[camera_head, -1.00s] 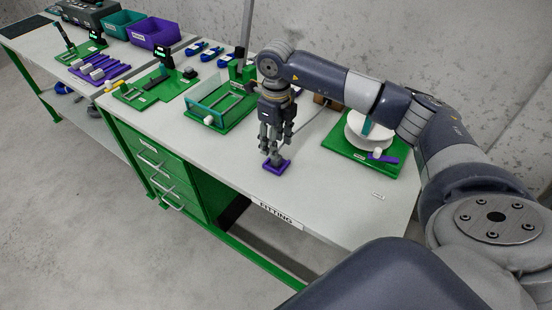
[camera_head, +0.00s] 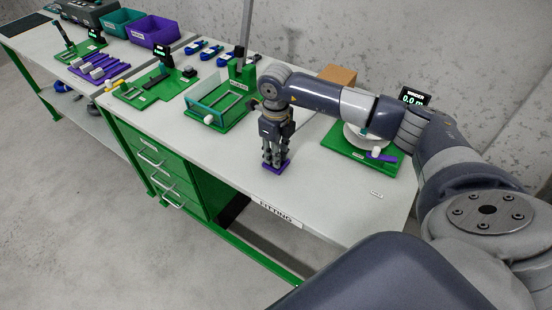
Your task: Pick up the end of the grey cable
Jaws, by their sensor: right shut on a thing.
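My right gripper (camera_head: 274,164) points straight down at the small purple block (camera_head: 285,170) on the bench. Its fingers are close together and shut on the cable end at the block; the fingers hide that end. The grey cable itself cannot be made out now, behind my gripper and arm. The white winder reel (camera_head: 352,137) stands on a green base plate (camera_head: 345,157) to the right, partly covered by my right arm. My left gripper is out of view.
A green fixture (camera_head: 212,118) with a clear front stands left of my right gripper. A cardboard box (camera_head: 338,75) and the winder display (camera_head: 414,97) are behind my arm. The bench front by the FITTING label (camera_head: 277,215) is clear.

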